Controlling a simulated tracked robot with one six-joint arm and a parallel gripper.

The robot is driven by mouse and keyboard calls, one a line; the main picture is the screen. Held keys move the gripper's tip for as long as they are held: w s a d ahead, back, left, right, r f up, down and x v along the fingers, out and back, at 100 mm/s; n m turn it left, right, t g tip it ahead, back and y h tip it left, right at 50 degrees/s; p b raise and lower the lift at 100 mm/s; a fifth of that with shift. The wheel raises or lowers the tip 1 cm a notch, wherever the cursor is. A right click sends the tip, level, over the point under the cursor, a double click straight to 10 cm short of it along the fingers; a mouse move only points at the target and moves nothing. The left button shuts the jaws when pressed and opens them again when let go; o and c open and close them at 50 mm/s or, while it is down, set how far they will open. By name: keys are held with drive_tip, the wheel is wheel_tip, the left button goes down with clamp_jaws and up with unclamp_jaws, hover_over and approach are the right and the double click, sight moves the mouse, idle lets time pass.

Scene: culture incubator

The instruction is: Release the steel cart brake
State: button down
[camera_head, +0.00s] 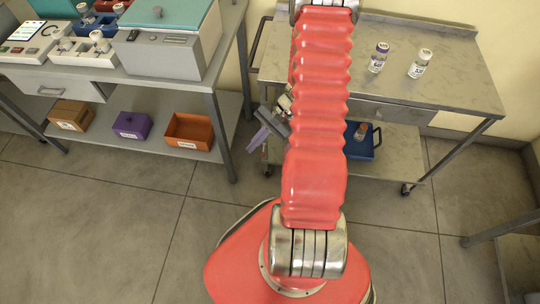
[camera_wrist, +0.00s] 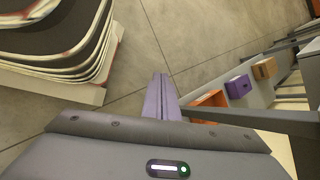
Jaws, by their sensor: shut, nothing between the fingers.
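The steel cart (camera_head: 440,75) stands at the upper right in the head view, with a marbled grey top, a lower shelf (camera_head: 400,155) and small casters. One caster (camera_head: 407,189) shows at its front right and another (camera_head: 266,170) at its front left. I cannot make out the brake on them. My gripper (camera_head: 252,143) has purple fingers and is beside the cart's left end, above the front left caster in the picture. In the wrist view my gripper (camera_wrist: 162,78) is shut and empty, over bare floor. My red arm hides the middle of the cart.
A grey bench (camera_head: 225,60) stands left with an incubator (camera_head: 165,45) on top and an orange bin (camera_head: 190,131), purple bin (camera_head: 132,125) and brown box (camera_head: 72,115) below. Two vials (camera_head: 379,58) stand on the cart, a blue tray (camera_head: 368,150) below. Floor in front is clear.

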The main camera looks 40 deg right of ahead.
drive_tip(key=s+d+f+m+t+h, duration=0.1)
drive_tip(key=d+f+m+t, duration=0.3)
drive_tip(key=f, duration=0.8)
drive_tip(key=d+f+m+t+h, duration=0.15)
drive_tip(key=d+f+m, duration=0.35)
drive_tip(key=f, duration=0.6)
drive_tip(key=d+f+m+h, duration=0.2)
drive_tip(key=d+f+h, duration=0.2)
drive_tip(key=d, duration=0.4)
drive_tip(key=shift+w+f, duration=0.25)
drive_tip(key=shift+f, duration=0.65)
drive_tip(key=w+a+f, duration=0.3)
drive_tip(key=w+f, duration=0.1)
drive_tip(key=w, duration=0.3)
drive_tip(key=shift+w+a+f, duration=0.15)
drive_tip(key=shift+w+f, duration=0.05)
drive_tip(key=shift+w, duration=0.15)
